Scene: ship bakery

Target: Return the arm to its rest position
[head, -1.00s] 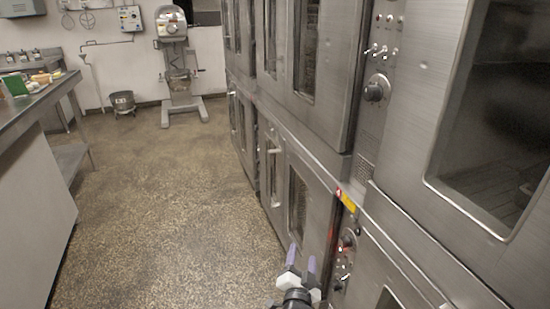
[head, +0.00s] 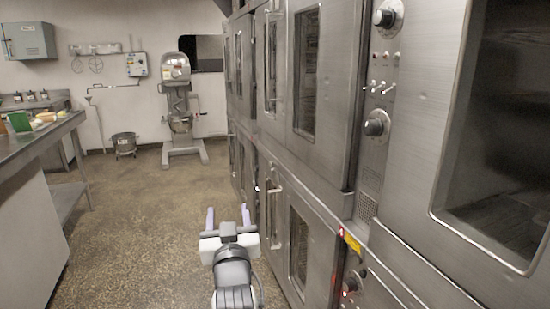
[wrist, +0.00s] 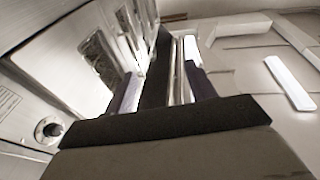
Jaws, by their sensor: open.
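My gripper (head: 228,216) is in the lower middle of the head view, in front of the floor and just left of the oven bank. Its two purple-grey fingers stand apart and point away from the head camera. Nothing shows between them. In the wrist view, the gripper (wrist: 162,88) also shows its fingers spread and empty, with the oven fronts at the left and ceiling panels at the upper right.
Steel ovens (head: 345,115) line the right side, close to my arm. A steel counter (head: 40,140) with small items stands at the left. A mixer (head: 180,110) and a bowl (head: 124,143) stand at the back wall. The floor (head: 140,200) between is clear.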

